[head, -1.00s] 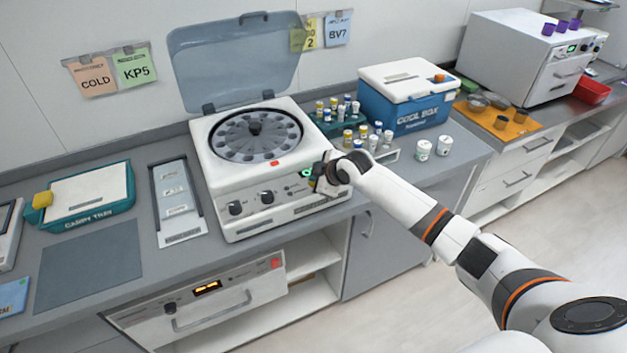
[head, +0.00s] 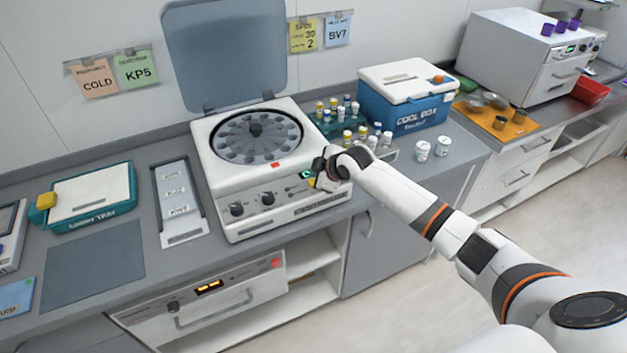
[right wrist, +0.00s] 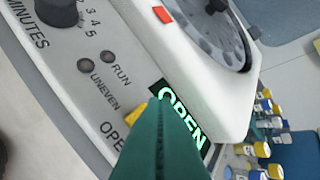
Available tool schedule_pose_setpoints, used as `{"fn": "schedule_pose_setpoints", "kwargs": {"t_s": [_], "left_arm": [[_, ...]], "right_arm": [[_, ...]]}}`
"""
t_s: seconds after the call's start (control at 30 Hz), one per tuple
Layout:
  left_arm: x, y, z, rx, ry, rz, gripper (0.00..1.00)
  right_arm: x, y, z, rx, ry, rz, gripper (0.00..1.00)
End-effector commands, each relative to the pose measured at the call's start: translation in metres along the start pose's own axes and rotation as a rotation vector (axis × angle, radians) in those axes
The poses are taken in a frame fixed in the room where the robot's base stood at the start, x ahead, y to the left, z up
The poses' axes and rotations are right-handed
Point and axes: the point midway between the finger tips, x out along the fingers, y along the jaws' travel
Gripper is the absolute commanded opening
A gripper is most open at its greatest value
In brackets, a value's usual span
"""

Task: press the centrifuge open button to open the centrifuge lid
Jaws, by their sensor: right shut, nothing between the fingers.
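The white centrifuge (head: 265,222) stands on the grey counter. Its translucent lid (head: 225,55) is raised, tilted back against the wall, and the round rotor (head: 256,137) is uncovered. My right gripper (head: 322,176) is at the right end of the centrifuge's front panel, its fingers shut and empty. In the right wrist view, the green fingers (right wrist: 160,140) lie in front of the panel beside a lit display reading OPEN (right wrist: 187,122). A bit of yellow (right wrist: 136,108) shows at the fingers' edge; the fingers hide most of the button area. My left gripper is not in view.
A grey tray (head: 178,200) and a green carry tray (head: 90,197) are at left. The lid's swing space is clear.

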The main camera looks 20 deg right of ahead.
Motion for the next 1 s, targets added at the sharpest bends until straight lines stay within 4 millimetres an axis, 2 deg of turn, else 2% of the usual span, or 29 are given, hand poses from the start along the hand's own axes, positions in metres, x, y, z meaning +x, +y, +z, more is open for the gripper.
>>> {"fn": "schedule_pose_setpoints", "kwargs": {"t_s": [0.2,0.43,1.0], "left_arm": [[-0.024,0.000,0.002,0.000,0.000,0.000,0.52],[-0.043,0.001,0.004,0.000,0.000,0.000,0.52],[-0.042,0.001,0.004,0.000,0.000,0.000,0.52]], "right_arm": [[-0.018,-0.014,0.013,0.000,-0.001,-0.001,0.00],[-0.033,-0.024,0.024,0.000,0.000,0.000,0.00],[-0.033,-0.024,0.024,0.000,0.000,0.000,0.00]]}}
